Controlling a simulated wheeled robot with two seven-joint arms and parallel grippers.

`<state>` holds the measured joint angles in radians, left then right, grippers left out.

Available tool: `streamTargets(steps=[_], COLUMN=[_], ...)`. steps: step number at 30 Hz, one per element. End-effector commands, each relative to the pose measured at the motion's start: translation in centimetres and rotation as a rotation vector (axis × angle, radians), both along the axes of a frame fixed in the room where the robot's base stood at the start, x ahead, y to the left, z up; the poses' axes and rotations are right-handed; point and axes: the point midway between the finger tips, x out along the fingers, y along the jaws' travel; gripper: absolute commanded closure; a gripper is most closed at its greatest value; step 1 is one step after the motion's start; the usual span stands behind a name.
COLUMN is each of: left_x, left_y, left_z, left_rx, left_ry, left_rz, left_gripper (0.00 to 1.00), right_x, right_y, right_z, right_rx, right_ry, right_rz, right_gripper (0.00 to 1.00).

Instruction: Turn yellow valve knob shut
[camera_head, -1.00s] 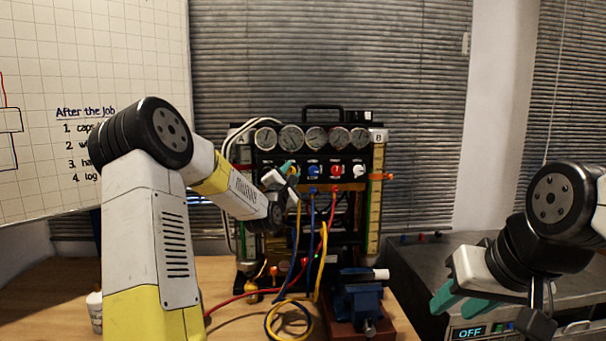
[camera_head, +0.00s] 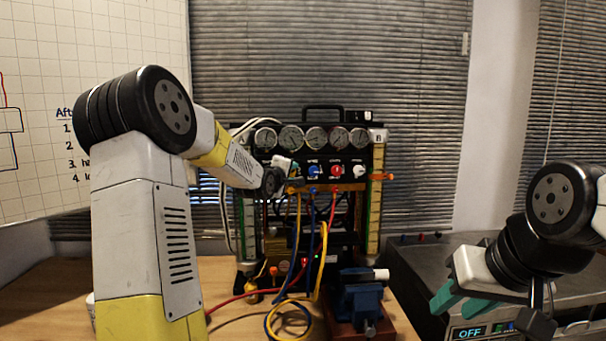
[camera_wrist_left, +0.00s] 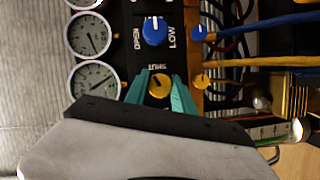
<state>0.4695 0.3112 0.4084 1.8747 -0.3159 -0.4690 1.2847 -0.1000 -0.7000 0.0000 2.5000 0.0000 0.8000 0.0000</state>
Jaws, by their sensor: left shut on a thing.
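The yellow valve knob (camera_wrist_left: 159,86) shows in the left wrist view between the green fingers of my left gripper (camera_wrist_left: 160,88), which is shut on it. A "SHUT" label is printed beside the knob. In the head view my left gripper (camera_head: 289,168) is at the left end of the rig's (camera_head: 319,192) knob row, and the yellow knob is hidden there behind the gripper and wrist. My right gripper (camera_head: 458,304) hangs at the right with green fingers; its fingers look apart, with nothing seen between them.
A blue knob (camera_wrist_left: 154,31) sits beside the yellow one, with a red knob (camera_head: 337,171) and a white knob (camera_head: 359,171) further right. Gauges line the top. Blue and yellow hoses hang below. A vise (camera_head: 361,301) stands in front, right of the hoses.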

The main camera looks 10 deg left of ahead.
Motion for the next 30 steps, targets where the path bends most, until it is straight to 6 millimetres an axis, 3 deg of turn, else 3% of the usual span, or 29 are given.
streamTargets(steps=[15, 30], left_x=[-0.02, -0.02], left_y=[-0.34, -0.16], left_z=[-0.08, -0.19], left_rx=[0.38, 0.493], left_ry=[0.112, 0.145], left_rz=[-0.005, -0.003], left_gripper=[1.0, 1.0], right_x=[0.0, 0.0], right_y=[0.0, 0.0], right_z=[0.0, 0.0], right_rx=[0.0, 0.0], right_ry=[0.0, 0.0], right_rz=[0.0, 0.0], right_gripper=[0.64, 0.64])
